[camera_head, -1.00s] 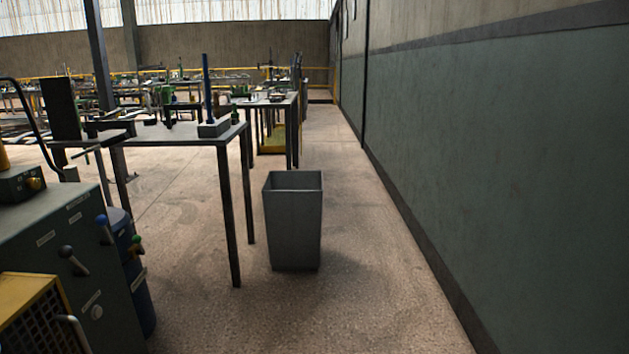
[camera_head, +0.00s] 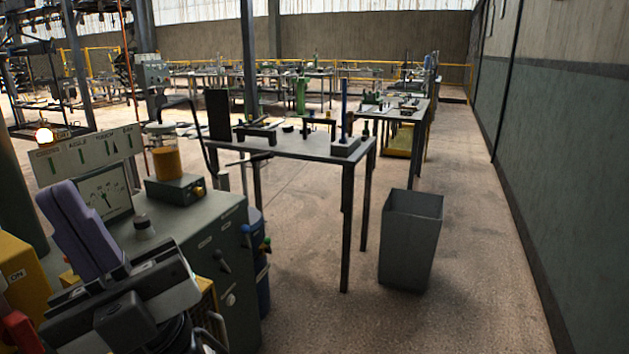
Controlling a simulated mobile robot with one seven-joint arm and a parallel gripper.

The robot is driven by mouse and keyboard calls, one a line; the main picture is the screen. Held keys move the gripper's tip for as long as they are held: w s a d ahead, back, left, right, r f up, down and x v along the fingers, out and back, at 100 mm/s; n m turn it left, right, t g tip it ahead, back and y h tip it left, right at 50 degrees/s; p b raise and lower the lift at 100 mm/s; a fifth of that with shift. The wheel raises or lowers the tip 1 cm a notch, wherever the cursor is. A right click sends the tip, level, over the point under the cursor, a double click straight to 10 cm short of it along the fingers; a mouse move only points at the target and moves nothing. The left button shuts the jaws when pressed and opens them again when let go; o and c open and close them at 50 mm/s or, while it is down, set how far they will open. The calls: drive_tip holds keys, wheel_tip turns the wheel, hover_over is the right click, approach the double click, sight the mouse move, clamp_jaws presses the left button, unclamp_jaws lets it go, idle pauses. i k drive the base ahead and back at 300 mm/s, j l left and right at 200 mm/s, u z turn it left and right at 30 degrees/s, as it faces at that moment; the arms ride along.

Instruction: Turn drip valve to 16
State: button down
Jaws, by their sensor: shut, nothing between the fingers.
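My gripper (camera_head: 62,195) is at the lower left, its purple fingers shut and empty, pointing up and left in front of a dial gauge (camera_head: 103,192). A jar of orange liquid (camera_head: 167,162) stands on a grey-green box with a yellow knob (camera_head: 199,190). The cabinet's side (camera_head: 205,262) carries black, blue and green knobbed levers. My gripper and arm hide part of the cabinet top.
A dark-legged table (camera_head: 300,147) with tools stands beyond the cabinet. A grey bin (camera_head: 408,240) stands on the floor right of it. A green wall (camera_head: 590,170) runs along the right. The floor between bin and wall is clear.

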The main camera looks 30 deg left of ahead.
sight(198, 191)
drive_tip(key=k+j+u, duration=0.65)
drive_tip(key=j, duration=0.35)
drive_tip(key=k+j+u, duration=0.25)
drive_tip(key=j, duration=0.15)
drive_tip(key=k+j+u, duration=0.2)
drive_tip(key=j, duration=0.2)
drive_tip(key=i+u, duration=0.1)
drive_tip(key=u, duration=0.25)
drive_tip(key=i+l+u, duration=0.1)
drive_tip(key=l+u, duration=0.35)
drive_tip(key=i+l+u, duration=0.1)
drive_tip(key=l+u, duration=0.5)
drive_tip(key=l, duration=0.45)
drive_tip(key=l+u, duration=0.2)
drive_tip(key=l, duration=0.45)
drive_tip(key=k+l+u, duration=0.1)
drive_tip(key=l+u, duration=0.15)
drive_tip(key=l, duration=0.35)
